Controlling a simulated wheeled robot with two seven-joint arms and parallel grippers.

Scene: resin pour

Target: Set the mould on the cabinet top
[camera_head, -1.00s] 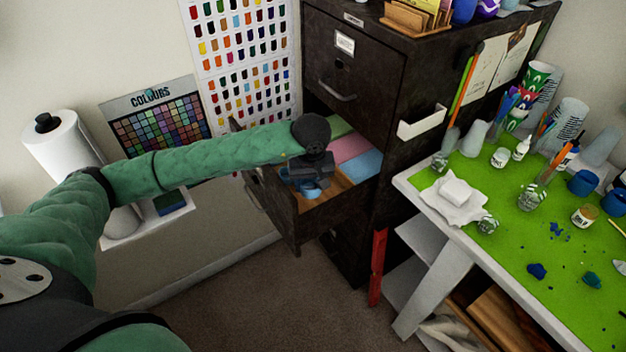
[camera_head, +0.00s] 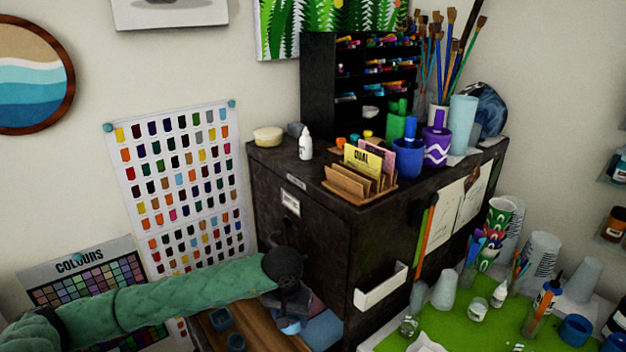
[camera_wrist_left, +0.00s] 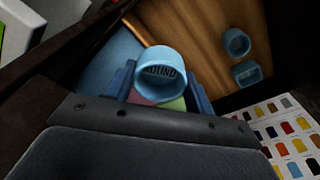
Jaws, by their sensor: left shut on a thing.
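My left gripper (camera_head: 288,318) is shut on a round, light-blue mould (camera_head: 291,327), held over the open drawer (camera_head: 262,334). In the left wrist view the mould (camera_wrist_left: 160,74) sits between the blue fingers of my left gripper (camera_wrist_left: 158,88), with "ROUND" readable inside it. Most of it is hidden by the gripper in the head view. The dark cabinet top (camera_head: 318,170) is higher than the gripper, up and to the right. My right gripper is in neither view.
On the cabinet top stand a white bottle (camera_head: 305,143), a cream round tin (camera_head: 268,136), a wooden card holder (camera_head: 360,185) and several cups. Its front-left part is partly bare. Two more blue moulds (camera_head: 221,318) lie in the drawer. A green-topped table (camera_head: 450,325) is at right.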

